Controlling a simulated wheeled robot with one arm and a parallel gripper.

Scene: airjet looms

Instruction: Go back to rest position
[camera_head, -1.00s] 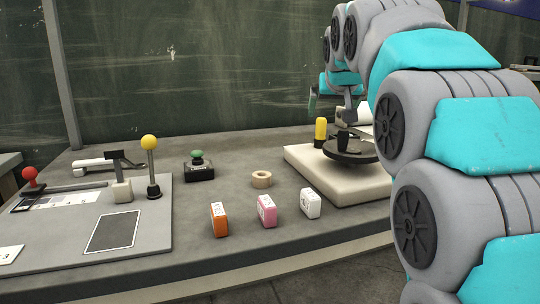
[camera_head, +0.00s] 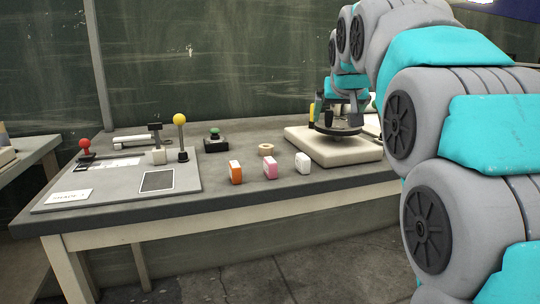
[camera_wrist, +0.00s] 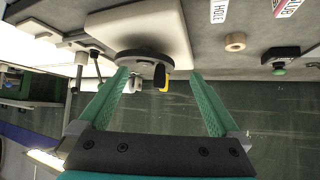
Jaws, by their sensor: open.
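My gripper (camera_wrist: 160,100) is open and empty in the wrist view, its two teal fingers spread wide. Beyond the fingers, the white base block (camera_wrist: 185,30) with a dark round disc (camera_wrist: 145,57) and a yellow knob (camera_wrist: 166,80) shows. In the head view my arm fills the right side, and my gripper (camera_head: 338,103) hangs in front of the dark disc (camera_head: 338,130) on the white block (camera_head: 335,152). It hides part of the yellow knob (camera_head: 312,115) there.
A lever panel (camera_head: 115,185) stands left. Floor in front is clear.

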